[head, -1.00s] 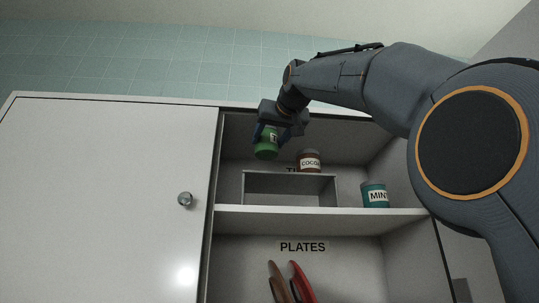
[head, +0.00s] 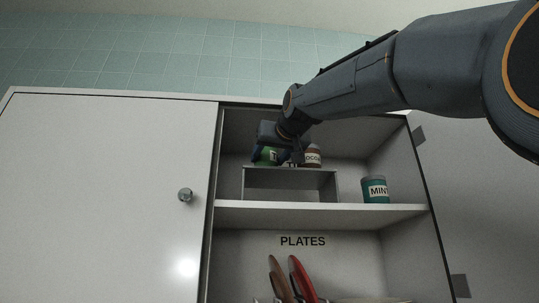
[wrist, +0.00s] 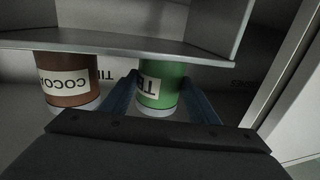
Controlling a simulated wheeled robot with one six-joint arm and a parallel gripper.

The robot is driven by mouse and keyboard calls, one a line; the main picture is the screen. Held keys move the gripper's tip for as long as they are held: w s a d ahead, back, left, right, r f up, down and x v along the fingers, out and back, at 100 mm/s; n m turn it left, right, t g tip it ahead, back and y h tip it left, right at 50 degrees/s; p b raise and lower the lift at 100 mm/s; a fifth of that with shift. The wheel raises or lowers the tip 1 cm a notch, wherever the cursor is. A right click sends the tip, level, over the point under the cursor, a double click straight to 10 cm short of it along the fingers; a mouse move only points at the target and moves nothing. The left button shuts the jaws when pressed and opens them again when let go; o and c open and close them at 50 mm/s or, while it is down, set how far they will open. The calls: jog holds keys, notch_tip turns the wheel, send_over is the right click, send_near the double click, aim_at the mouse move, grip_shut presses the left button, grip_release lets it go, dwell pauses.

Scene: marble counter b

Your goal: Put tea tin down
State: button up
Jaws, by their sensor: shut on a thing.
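The green tea tin (head: 266,156) is between the fingers of my gripper (head: 278,152), inside the upper cabinet compartment. In the head view its lower part is hidden by the grey riser (head: 290,172). In the wrist view the green tin (wrist: 160,87) stands between the two blue fingers of my gripper (wrist: 160,100), which is shut on it. The picture there is upside down, and part of the tin is cut off by the riser. Whether its base touches the riser top cannot be told.
A brown cocoa tin (head: 313,157) stands close to the right of my gripper; it also shows in the wrist view (wrist: 68,82). A teal mint tin (head: 375,190) stands on the shelf (head: 320,209) at right. Plates (head: 299,277) stand below. A closed white door (head: 110,190) covers the left.

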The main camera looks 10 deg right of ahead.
dwell(0.3)
jog(key=shift+f, duration=0.2)
jog(key=o, duration=1.2)
jog(key=shift+r, duration=0.15)
jog(key=s+d+b, duration=0.2)
jog(key=s+b, duration=0.3)
jog(key=s, duration=0.6)
jog(key=shift+s+d, duration=0.2)
jog(key=shift+s, duration=0.2)
